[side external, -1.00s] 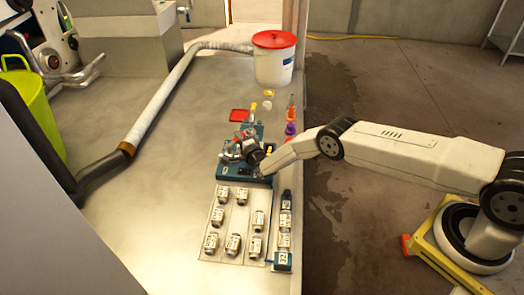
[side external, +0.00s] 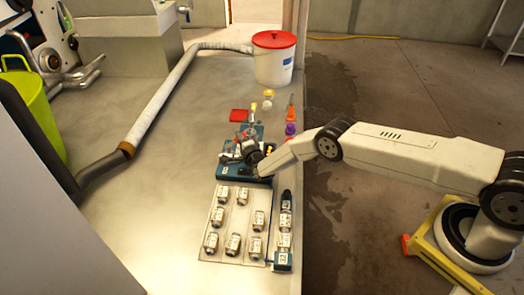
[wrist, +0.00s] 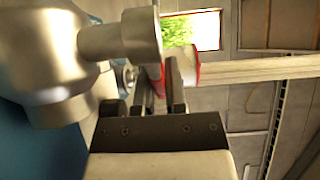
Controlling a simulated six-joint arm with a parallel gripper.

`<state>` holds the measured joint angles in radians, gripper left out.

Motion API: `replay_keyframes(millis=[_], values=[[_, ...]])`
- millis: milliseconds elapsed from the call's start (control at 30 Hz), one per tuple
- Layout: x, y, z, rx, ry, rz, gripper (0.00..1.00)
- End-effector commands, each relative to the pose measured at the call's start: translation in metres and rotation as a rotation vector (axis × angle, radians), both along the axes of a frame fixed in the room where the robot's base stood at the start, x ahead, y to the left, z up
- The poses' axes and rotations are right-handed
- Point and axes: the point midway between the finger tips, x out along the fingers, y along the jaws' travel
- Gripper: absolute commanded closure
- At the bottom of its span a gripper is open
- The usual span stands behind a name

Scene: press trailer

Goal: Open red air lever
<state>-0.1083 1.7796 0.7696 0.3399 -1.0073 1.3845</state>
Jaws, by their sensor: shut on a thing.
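My gripper (wrist: 160,88) is shut on a red part, which I take to be the red air lever (wrist: 158,80). Only a small strip of red shows between the dark fingers. Grey metal fittings (wrist: 120,40) stand just to the left and above the fingers. In the side view my gripper (side external: 238,154) is low over the blue press base (side external: 232,172), among its dark metal parts. The lever itself cannot be made out there, being hidden or too small.
Several small labelled bottles stand on a pale tray (side external: 205,257) in front of the press. A blue-based holder (side external: 282,262) stands beside it. A white bucket (side external: 273,68) with a red lid and a grey hose (side external: 160,100) are farther back. The worktop left of the press is clear.

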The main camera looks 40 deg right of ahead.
Motion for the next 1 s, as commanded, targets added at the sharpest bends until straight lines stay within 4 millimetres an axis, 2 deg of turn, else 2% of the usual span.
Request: replay_keyframes(millis=[500, 867, 900, 1000], values=[[-0.010, 0.000, 0.002, 0.001, -0.001, -0.192, 1.00], [-0.011, -0.002, 0.001, 0.000, 0.000, -0.207, 1.00], [-0.011, -0.002, 0.001, 0.000, 0.000, -0.206, 0.79], [-0.011, -0.002, 0.001, 0.000, 0.000, -0.206, 0.50]])
